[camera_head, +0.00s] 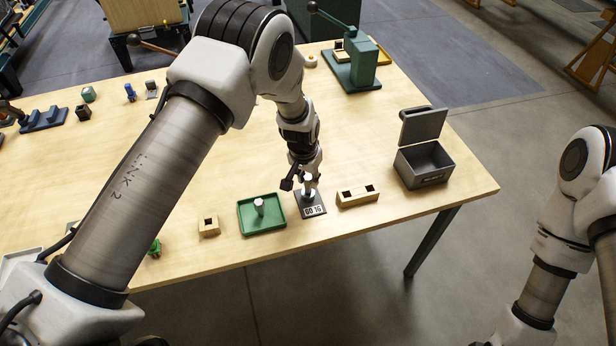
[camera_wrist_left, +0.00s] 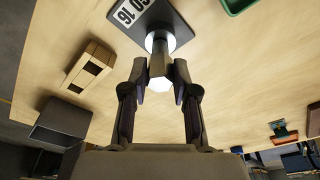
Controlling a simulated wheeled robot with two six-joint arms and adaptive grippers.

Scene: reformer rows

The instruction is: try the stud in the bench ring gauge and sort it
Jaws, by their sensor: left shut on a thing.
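My left gripper (camera_head: 302,182) is shut on a metal stud, which shows between the fingers in the left wrist view (camera_wrist_left: 158,66). The stud is over the bench ring gauge (camera_head: 314,204), a dark plate with a "GO 16" label; the gauge also shows in the wrist view (camera_wrist_left: 178,22). The stud's far end meets the gauge's pale ring in the wrist view; how deep it sits is unclear. A second pale stud (camera_head: 259,206) stands upright in the green tray (camera_head: 273,229), left of the gauge. My right arm is at the right edge, its gripper out of view.
A two-hole wooden block (camera_head: 345,201) lies right of the gauge, and a grey box (camera_head: 420,175) with its lid raised stands beyond. A one-hole block (camera_head: 209,230) lies left of the tray. A green press (camera_head: 358,70) stands at the back. The table's front edge is close.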

